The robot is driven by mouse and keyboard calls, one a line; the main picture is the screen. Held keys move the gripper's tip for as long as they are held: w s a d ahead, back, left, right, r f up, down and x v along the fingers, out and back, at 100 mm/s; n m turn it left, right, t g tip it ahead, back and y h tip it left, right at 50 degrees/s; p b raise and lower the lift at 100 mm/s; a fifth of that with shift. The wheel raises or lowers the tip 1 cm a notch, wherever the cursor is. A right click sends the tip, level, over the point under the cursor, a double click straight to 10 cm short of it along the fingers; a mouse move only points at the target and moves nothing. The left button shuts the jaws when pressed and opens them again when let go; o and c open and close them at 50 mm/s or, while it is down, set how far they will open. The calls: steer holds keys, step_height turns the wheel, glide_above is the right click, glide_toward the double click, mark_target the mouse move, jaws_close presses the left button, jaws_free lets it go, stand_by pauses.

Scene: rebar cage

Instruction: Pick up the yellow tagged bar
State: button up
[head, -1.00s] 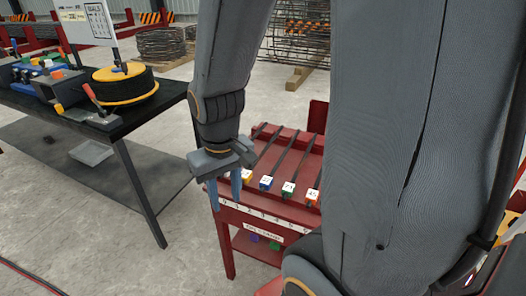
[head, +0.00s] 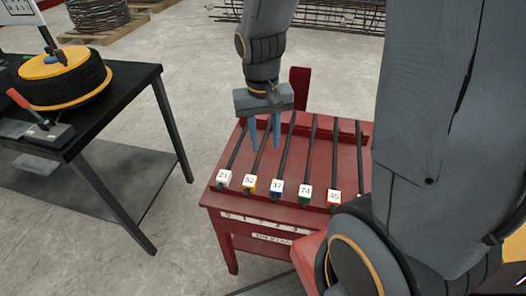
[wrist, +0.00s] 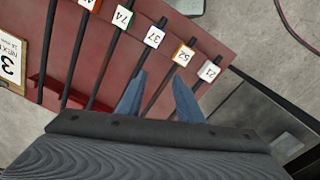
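The yellow tagged bar is a dark thin bar whose yellow-sided tag (head: 249,183) reads 52. It lies on a sloping red rack (head: 318,160), second from the left in the head view. Its tag also shows in the wrist view (wrist: 183,56), second from the right. My gripper (head: 265,148) points down over the rack, up the bars from the tags. Its two blue fingers are apart and empty, also in the wrist view (wrist: 158,80). The yellow tagged bar runs between them in the picture; how high the fingertips are above it is hard to tell.
Close neighbours are the white tagged bar (head: 223,178), number 21, and the blue tagged bar (head: 277,188), number 37. Green and orange tagged bars lie further right. A black table (head: 120,95) with a yellow-rimmed reel stands left, across a floor gap.

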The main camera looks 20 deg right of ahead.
mark_target(258, 155)
steer(key=w+a+f+m+g+h, duration=0.1)
steer(key=w+f+m, duration=0.35)
steer(key=w, duration=0.35)
steer(key=shift+d+f+p, duration=0.25)
steer(key=shift+f+p, duration=0.3)
steer(key=shift+f, duration=0.8)
steer(key=shift+d+f+p, duration=0.2)
steer(key=shift+f+p, duration=0.3)
steer(key=shift+f, duration=0.85)
steer(key=shift+d+f+p, duration=0.25)
steer(key=shift+f+p, duration=0.3)
steer(key=shift+f, duration=0.8)
jaws_close()
steer(key=shift+r, duration=0.1)
